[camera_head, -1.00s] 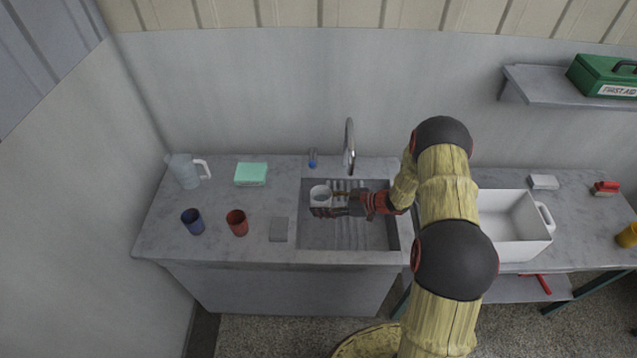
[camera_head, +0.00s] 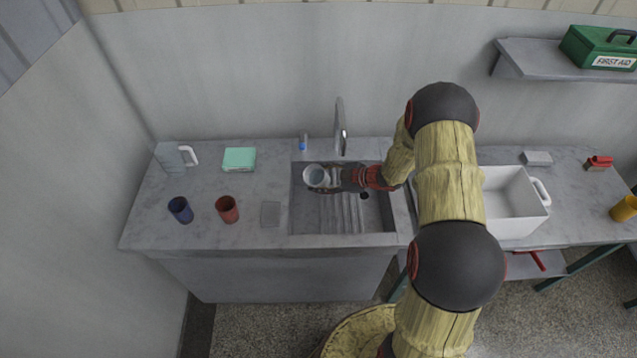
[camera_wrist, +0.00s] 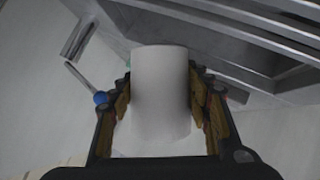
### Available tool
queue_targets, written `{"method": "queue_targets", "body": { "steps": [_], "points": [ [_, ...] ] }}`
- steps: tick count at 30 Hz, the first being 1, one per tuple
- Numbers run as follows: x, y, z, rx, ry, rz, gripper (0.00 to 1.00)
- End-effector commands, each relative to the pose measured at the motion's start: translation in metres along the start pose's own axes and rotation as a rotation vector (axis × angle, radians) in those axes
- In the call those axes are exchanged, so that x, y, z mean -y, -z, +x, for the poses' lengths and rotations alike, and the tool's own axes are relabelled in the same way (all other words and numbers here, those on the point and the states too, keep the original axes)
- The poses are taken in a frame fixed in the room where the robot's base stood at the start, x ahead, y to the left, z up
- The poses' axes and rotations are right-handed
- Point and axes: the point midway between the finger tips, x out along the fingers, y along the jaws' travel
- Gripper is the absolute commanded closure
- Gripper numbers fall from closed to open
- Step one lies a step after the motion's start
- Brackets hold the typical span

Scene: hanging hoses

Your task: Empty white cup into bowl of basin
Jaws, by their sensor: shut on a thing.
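The white cup (camera_head: 315,176) is in my gripper (camera_head: 332,178) above the left part of the basin (camera_head: 320,215). In the head view I see into its round mouth, which faces up and toward the camera; I cannot make out any contents. In the wrist view the white cup (camera_wrist: 161,95) fills the space between both fingers of my gripper (camera_wrist: 162,100), which are shut on its sides. The basin is sunk in the grey counter, with a ribbed floor and a dark drain hole (camera_head: 365,196) to the right of the cup.
A curved metal tap (camera_head: 341,125) rises behind the basin. A blue cup (camera_head: 180,210), red cup (camera_head: 227,209), grey block (camera_head: 270,214), green box (camera_head: 240,159) and clear jug (camera_head: 172,158) stand left. A white tub (camera_head: 514,201) stands right.

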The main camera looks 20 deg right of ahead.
Motion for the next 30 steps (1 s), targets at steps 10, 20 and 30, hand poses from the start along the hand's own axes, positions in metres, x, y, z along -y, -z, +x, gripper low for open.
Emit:
{"method": "queue_targets", "body": {
  "steps": [10, 20, 30],
  "points": [
    [-0.0021, -0.0009, 0.0005, 0.043, -0.042, -0.099, 0.82],
    [-0.0041, -0.0016, -0.0002, 0.079, -0.076, -0.179, 0.82],
    [-0.0050, -0.0021, -0.0006, 0.112, -0.106, -0.251, 0.82]
  ]
}}
